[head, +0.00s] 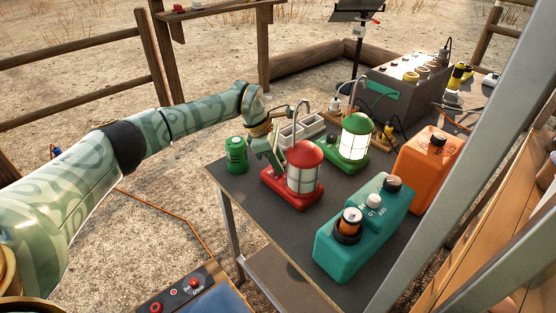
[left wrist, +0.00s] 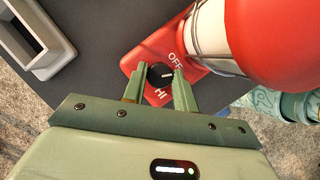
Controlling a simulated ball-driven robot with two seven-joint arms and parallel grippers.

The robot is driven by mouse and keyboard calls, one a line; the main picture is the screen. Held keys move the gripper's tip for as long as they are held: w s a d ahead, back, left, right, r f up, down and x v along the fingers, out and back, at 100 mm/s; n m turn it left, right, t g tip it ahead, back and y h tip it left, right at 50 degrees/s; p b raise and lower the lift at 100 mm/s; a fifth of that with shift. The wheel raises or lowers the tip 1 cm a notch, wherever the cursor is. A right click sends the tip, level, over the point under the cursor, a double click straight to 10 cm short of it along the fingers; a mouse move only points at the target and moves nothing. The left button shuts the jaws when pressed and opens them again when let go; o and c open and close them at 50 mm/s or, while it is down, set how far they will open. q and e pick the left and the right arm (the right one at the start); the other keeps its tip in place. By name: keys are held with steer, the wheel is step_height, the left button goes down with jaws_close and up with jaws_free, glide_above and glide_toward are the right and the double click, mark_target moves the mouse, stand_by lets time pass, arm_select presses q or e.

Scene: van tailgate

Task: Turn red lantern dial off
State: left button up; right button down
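The red lantern (head: 303,172) stands on its red base on the dark table, and its red body (left wrist: 270,45) fills the upper right of the left wrist view. A round black dial (left wrist: 160,76) sits on the red base, with white "OFF" above right and "HI" below it. A short white mark on the dial points to the right. My left gripper (left wrist: 160,72) has a fingertip at each side of the dial, with no clear gap visible. In the head view my left gripper (head: 277,158) is at the lantern's left and hides the dial. My right gripper is not in view.
A green lantern (head: 354,140) stands behind right, a green canister (head: 236,155) at left. A teal container (head: 365,232) and an orange one (head: 428,158) stand to the right. A grey tray (left wrist: 35,35) lies close to my gripper. Grey posts cross the right side.

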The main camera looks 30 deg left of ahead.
arm_select(q)
steer(key=shift+r+p, duration=0.2)
steer(key=shift+p, duration=0.15)
steer(key=n+p, duration=0.1)
steer(key=n+t+p, duration=0.1)
steer(key=p, duration=0.1)
steer(key=n+y+p, duration=0.1)
steer(key=n+p, duration=0.1)
steer(key=shift+s+r+t, duration=0.1)
steer(key=shift+r+t, duration=0.15)
steer(key=shift+t, duration=0.05)
steer(key=shift+f+n+p, duration=0.15)
steer(key=shift+n+p, duration=0.15)
steer(key=shift+f, duration=0.3)
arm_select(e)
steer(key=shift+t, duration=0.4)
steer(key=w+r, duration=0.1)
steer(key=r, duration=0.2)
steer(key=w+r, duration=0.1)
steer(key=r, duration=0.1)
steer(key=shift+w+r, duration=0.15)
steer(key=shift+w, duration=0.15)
arm_select(q)
steer(key=o, duration=1)
steer(key=shift+c, duration=0.2)
steer(key=shift+d, duration=0.1)
